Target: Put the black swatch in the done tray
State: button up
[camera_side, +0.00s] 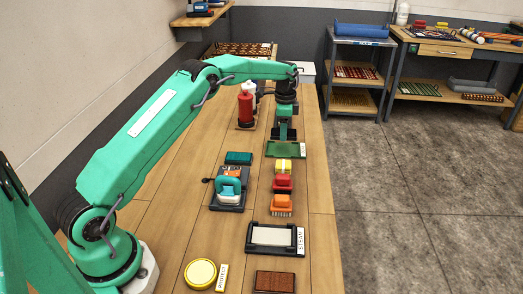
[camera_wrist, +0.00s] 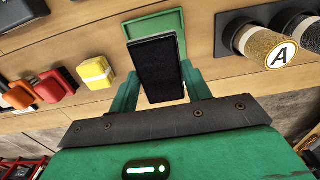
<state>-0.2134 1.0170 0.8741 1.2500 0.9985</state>
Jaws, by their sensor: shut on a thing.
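The black swatch (camera_wrist: 158,72) is a dark flat rectangle with a thin rim in the wrist view. My gripper (camera_side: 285,130) is shut on it, with a green finger on each side. A green tray (camera_wrist: 147,23) shows behind the swatch, partly hidden by it. In the side view this green tray (camera_side: 283,151) lies on the bench right below my gripper, with a white label at its right end too small to read. The swatch appears above the tray; I cannot tell whether they touch. It is mostly hidden among my fingers in the side view.
Yellow (camera_side: 283,166), red (camera_side: 283,183) and orange (camera_side: 281,201) brushes line up in front of the tray. A dark tray labelled STEAM (camera_side: 253,249) lies nearer. The bench's right edge is close.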

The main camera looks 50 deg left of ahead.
aim_at(283, 150)
jog(key=shift+f, duration=2.2)
jog(key=shift+f, duration=0.45)
dwell(0.3)
jog(key=o, duration=1.4)
jog(key=shift+c, duration=0.2)
jog(key=shift+r, duration=0.15)
jog(key=shift+r, duration=3.4)
